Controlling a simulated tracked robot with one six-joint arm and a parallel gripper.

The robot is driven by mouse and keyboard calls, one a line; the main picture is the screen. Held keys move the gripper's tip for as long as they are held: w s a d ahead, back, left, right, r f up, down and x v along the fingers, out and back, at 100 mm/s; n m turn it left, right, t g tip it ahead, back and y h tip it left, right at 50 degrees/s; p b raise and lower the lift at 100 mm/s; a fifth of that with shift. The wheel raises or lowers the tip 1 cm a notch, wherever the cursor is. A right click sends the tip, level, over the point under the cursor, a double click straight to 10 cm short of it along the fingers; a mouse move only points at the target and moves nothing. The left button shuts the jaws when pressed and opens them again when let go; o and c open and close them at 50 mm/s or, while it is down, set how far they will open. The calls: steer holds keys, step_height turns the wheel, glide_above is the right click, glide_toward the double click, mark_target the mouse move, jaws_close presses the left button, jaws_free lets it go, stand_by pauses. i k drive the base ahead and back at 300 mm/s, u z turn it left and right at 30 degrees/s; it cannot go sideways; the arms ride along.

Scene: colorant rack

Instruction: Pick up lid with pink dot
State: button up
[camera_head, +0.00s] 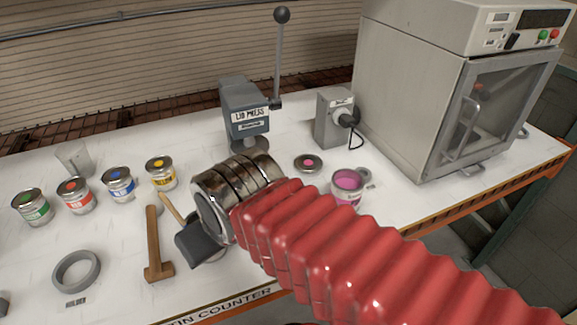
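The lid with the pink dot (308,163) is a dark round disc lying flat on the white counter. It is behind an open can of pink paint (347,188) and to its left. My arm, in a red ribbed sleeve with a worn metal wrist, reaches in from the lower right. My gripper (199,245) shows only as a dark block at the end of the wrist, to the left of the lid and nearer the front edge. It is apart from the lid. Its fingers are mostly hidden, so I cannot tell whether they are open.
A lid press (246,110) with a tall lever stands behind the wrist. Several coloured cans (118,184) stand at the left. A mallet (154,245) and a grey ring (76,270) lie in front of them. A grey box (336,118) and a large oven (450,95) bound the right.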

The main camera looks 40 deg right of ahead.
mark_target(307, 163)
steer(key=u, duration=2.5)
steer(key=k, duration=1.85)
steer(key=z, duration=0.05)
